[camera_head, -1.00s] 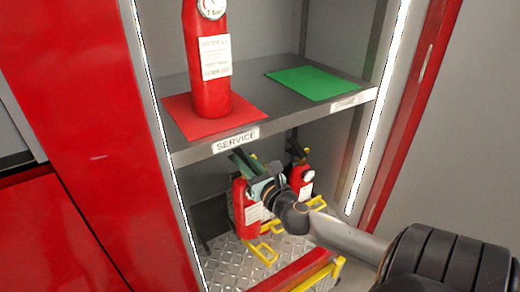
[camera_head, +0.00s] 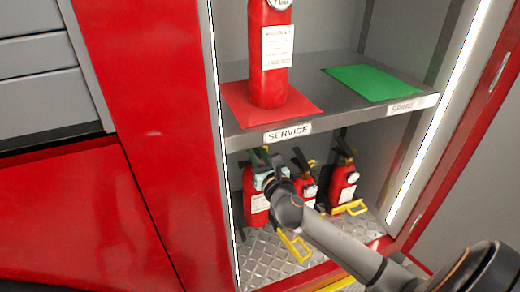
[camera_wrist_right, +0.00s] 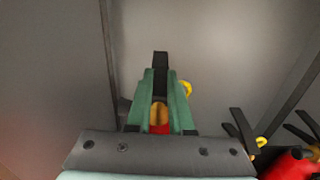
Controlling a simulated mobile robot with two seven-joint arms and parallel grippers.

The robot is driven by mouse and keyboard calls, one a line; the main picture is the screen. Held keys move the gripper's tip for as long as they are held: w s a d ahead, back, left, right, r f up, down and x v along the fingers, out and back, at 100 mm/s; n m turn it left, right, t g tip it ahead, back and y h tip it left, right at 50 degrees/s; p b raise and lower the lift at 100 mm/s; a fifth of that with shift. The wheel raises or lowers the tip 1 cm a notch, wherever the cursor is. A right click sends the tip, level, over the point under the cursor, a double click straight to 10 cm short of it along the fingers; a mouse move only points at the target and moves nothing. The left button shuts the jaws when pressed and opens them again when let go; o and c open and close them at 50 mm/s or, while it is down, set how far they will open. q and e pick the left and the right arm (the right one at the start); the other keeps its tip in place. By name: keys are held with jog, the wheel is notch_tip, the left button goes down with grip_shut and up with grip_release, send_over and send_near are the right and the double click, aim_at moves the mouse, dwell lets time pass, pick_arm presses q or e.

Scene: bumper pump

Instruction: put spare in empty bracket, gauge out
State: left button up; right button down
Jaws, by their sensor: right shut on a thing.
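My right gripper (camera_head: 264,172) is shut on the head of a red extinguisher (camera_head: 255,205) at the left of the lower bay. The extinguisher looks upright with its white label toward the front; its gauge is hidden, and I cannot tell whether its base touches the floor. In the right wrist view, the green fingers of my right gripper (camera_wrist_right: 160,105) close around its top, with a black lever ahead. Two more extinguishers stand to the right, a middle one (camera_head: 306,188) and a right one (camera_head: 343,184). An open yellow bracket arm (camera_head: 293,246) is in front. My left gripper is out of view.
Above is a grey shelf (camera_head: 330,112). A large extinguisher (camera_head: 268,65) stands there on a red mat (camera_head: 237,102) by the SERVICE label; the green mat (camera_head: 373,82) is bare. The cabinet's left post and lit right edge (camera_head: 428,118) bound the bay.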

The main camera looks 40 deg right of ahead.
notch_tip(320, 180, down, 4)
jog(key=shift+r+b, duration=0.25)
jog(key=shift+b, duration=0.65)
jog(key=shift+f, duration=0.35)
jog(key=shift+f+b, duration=0.3)
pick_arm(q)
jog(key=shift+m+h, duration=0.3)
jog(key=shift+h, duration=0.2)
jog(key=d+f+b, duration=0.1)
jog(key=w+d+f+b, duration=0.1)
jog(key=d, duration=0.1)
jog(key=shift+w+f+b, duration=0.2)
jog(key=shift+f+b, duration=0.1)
pick_arm(e)
jog(key=f, duration=0.4)
jog(key=shift+w+f, duration=0.2)
jog(key=shift+f, duration=0.05)
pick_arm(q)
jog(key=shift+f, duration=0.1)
pick_arm(e)
jog(key=shift+f, duration=0.15)
